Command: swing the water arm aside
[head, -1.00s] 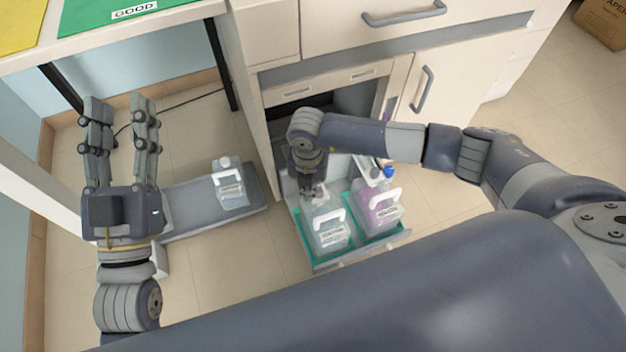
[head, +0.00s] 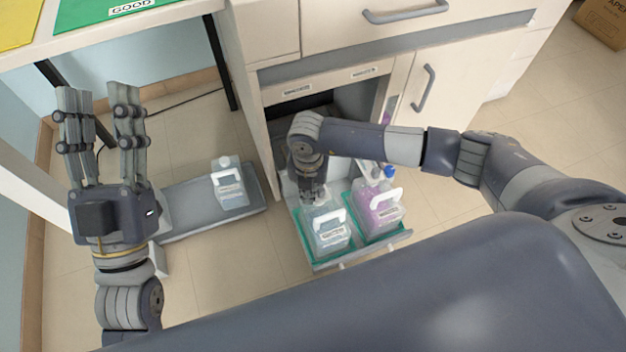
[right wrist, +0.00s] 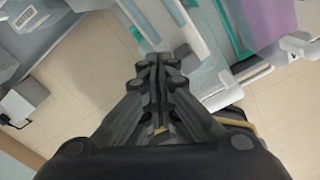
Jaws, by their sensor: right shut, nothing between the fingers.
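My right gripper (head: 314,194) points down at the back of the pull-out drawer, close to the clear jug (head: 328,232); its forearm hides part of the drawer. In the right wrist view its fingers (right wrist: 160,66) are together and empty, with floor and a pale grey edge beyond them. I cannot tell from the head view whether they touch anything. My left gripper (head: 97,98) is raised at the left, its fingers apart and empty. I cannot clearly make out a water arm in either view; my right arm may hide it.
The pink-purple jug (head: 379,208) stands beside the clear one, both in green trays in the drawer (head: 344,262). Another jug (head: 229,184) stands on a grey platform (head: 190,222) on the floor. The cabinet door (head: 440,95) is right of the opening.

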